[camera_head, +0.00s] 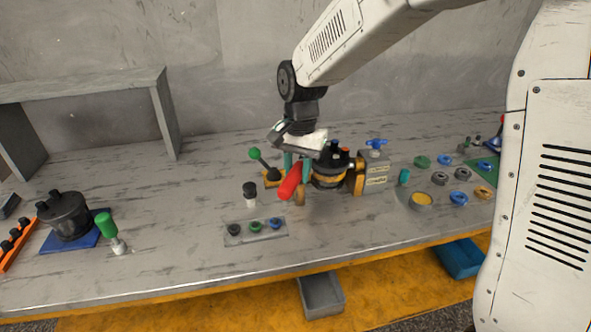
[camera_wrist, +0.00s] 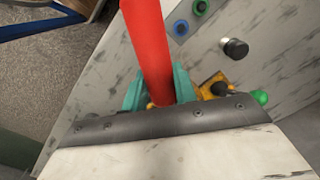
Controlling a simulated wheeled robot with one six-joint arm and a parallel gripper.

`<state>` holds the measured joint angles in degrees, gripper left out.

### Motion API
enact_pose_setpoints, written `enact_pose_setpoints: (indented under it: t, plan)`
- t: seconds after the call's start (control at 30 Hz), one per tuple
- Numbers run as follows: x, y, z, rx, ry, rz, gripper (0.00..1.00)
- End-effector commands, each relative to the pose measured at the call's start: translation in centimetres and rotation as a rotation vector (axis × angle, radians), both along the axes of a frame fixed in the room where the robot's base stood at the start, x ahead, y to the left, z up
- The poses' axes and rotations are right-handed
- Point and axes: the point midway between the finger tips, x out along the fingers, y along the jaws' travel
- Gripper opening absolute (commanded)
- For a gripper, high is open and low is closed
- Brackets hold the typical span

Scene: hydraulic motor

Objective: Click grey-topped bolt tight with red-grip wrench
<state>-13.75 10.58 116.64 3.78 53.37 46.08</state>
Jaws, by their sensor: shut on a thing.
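My gripper (camera_head: 297,170) is shut on the red-grip wrench (camera_head: 289,183), just left of the motor. In the wrist view the red grip (camera_wrist: 147,40) runs up between my teal fingertips (camera_wrist: 160,92). The wrench's working end is hidden. I cannot tell which bolt is grey-topped, nor whether the wrench touches one.
A grey block with a blue tap (camera_head: 376,172) adjoins the motor on the right. A green-knobbed lever (camera_head: 262,163) and a black-topped peg (camera_head: 250,195) stand to the left. A grey plate with several coloured rings (camera_head: 256,231) lies in front.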

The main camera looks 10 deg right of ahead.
Motion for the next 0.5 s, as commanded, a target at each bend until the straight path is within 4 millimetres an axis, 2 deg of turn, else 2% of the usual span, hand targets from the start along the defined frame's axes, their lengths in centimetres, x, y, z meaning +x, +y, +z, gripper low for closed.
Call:
enact_pose_setpoints:
  t: [0.5]
  plan:
    - [0.0, -0.3, 1.3, -0.005, 0.002, -0.007, 0.00]
